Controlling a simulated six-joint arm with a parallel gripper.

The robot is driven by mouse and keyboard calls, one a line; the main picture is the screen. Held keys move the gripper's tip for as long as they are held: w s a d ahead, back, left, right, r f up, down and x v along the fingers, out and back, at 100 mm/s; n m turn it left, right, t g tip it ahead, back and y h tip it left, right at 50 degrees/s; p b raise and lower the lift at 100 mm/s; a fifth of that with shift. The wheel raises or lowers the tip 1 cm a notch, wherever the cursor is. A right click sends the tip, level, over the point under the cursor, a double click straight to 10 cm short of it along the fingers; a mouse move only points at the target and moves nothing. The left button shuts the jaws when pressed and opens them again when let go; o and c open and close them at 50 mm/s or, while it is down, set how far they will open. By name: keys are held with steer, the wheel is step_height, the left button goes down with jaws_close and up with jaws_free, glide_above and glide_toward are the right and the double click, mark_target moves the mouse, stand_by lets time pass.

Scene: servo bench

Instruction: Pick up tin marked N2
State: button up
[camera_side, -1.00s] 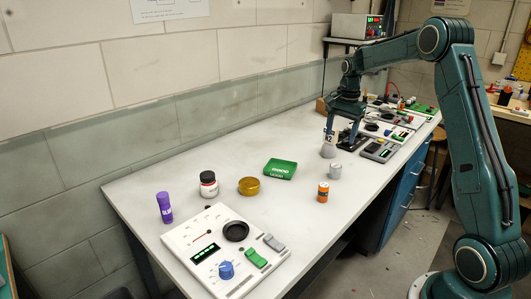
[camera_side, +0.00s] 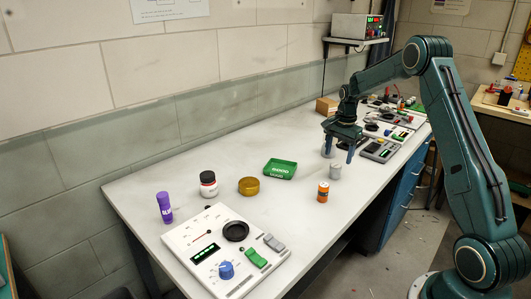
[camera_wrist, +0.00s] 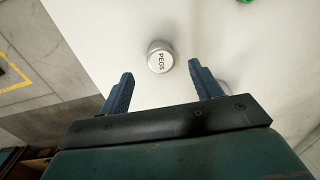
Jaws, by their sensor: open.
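My gripper (camera_side: 339,157) is open and empty above the bench, with its fingers pointing down. In the wrist view, a silver tin (camera_wrist: 160,56) marked PEGS shows just beyond and between the fingertips of my gripper (camera_wrist: 161,72). A small silver tin (camera_side: 335,172) stands just in front of the gripper in the side view; its marking is not readable there. A grey thing (camera_side: 326,152) is partly hidden behind a finger. A pale rounded edge (camera_wrist: 226,86) shows beside the right finger in the wrist view. No N2 marking is readable now.
A white control panel (camera_side: 190,236) is at the near end. Devices (camera_side: 380,149) crowd the far end.

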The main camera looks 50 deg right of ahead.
mark_target(336, 166)
steer(key=shift+f, duration=0.95)
steer(key=shift+w+f, duration=0.15)
steer(key=shift+f, duration=1.15)
steer(key=shift+w+f, duration=0.1)
steer(key=shift+f, duration=1.2)
steer(key=c, duration=1.1)
